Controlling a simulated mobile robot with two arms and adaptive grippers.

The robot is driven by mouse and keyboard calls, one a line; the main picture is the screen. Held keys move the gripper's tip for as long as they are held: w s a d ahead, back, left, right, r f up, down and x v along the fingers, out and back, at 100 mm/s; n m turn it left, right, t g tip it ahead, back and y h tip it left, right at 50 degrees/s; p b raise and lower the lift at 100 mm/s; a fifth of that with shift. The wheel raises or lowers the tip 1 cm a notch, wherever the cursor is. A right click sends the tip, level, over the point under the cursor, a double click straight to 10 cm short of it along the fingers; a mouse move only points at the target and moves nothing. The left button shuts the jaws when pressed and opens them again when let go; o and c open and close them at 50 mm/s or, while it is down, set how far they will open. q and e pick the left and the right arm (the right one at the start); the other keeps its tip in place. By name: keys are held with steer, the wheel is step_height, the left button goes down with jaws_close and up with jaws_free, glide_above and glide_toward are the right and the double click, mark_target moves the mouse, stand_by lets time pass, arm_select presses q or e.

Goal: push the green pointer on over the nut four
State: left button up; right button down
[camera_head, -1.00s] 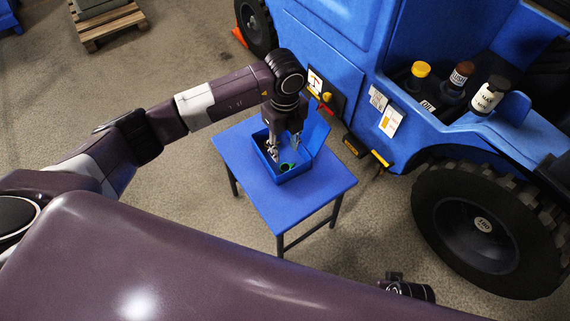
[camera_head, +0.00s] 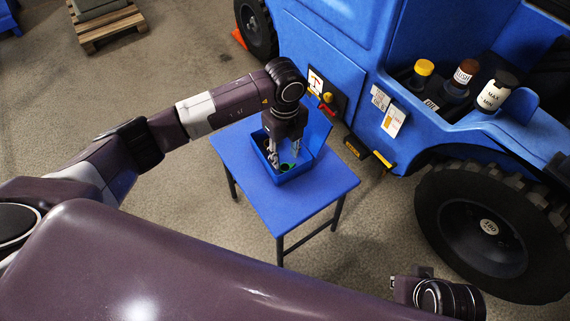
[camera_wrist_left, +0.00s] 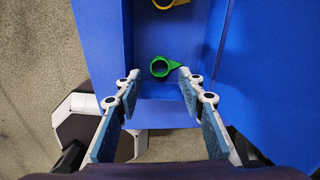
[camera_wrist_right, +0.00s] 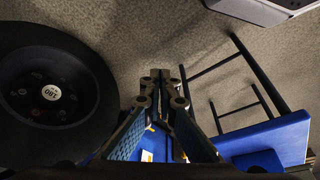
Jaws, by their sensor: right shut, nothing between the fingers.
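The green pointer (camera_wrist_left: 160,67), a ring with a pointed tip, lies on the floor of the blue box (camera_wrist_left: 164,112). My left gripper (camera_wrist_left: 158,84) is open above it, one finger to each side, with nothing held. In the head view this gripper (camera_head: 284,161) reaches down into the box. My right gripper (camera_wrist_right: 161,76) is shut and empty, beside the wheel (camera_wrist_right: 88,80). The hub around the "180" label (camera_wrist_right: 52,92) shows small nuts; I cannot tell which is nut four.
The box stands on a small blue table (camera_head: 255,185). A yellow pointer (camera_wrist_left: 168,3) also lies in the box. The blue vehicle (camera_head: 350,45), with a big front tyre (camera_head: 440,225), fills the right. Bottles (camera_head: 493,93) stand on its ledge. Floor is bare left of the table.

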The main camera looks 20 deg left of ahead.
mark_target(285, 170)
arm_select(q)
steer(key=shift+f, duration=0.45)
step_height(285, 170, down, 2)
steer(key=shift+f+b, duration=0.1)
steer(key=shift+b, duration=0.8)
steer(key=shift+f+b, duration=0.4)
steer(key=shift+f, duration=0.4)
arm_select(e)
steer(key=shift+s+d+r, duration=0.1)
steer(key=shift+s+r, duration=0.4)
steer(key=shift+r, duration=0.05)
arm_select(q)
steer(key=shift+c, duration=0.6)
steer(key=c, duration=0.6)
steer(key=shift+r, duration=0.1)
